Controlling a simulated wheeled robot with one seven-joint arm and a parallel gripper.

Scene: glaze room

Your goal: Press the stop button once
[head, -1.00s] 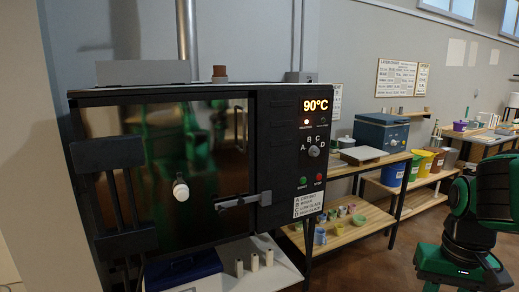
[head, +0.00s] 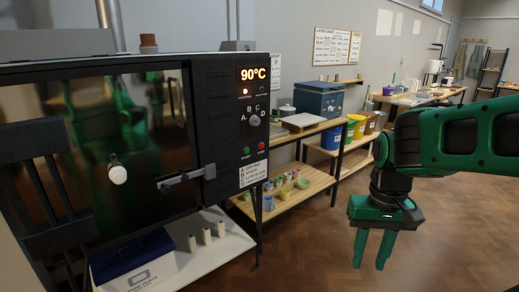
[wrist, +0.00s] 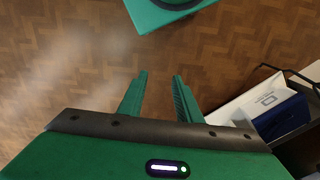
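The kiln (head: 100,150) has a dark control panel on its right side. The red stop button (head: 262,146) sits low on this panel, with a green button (head: 246,152) just left of it. Above them are a lettered dial (head: 254,120) and a display (head: 253,74) reading 90°C, with a small red light lit below it. My gripper (head: 372,247) hangs fingers down over the floor, well right of the panel, and touches nothing. In the wrist view my gripper (wrist: 160,90) shows its two fingers apart with only floor between them.
A door latch (head: 187,177) and a round white knob (head: 117,174) stick out from the kiln's front. A wooden shelf table (head: 290,140) with a blue box (head: 318,98) and small pots stands right of the kiln. The wooden floor (head: 310,260) ahead is clear.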

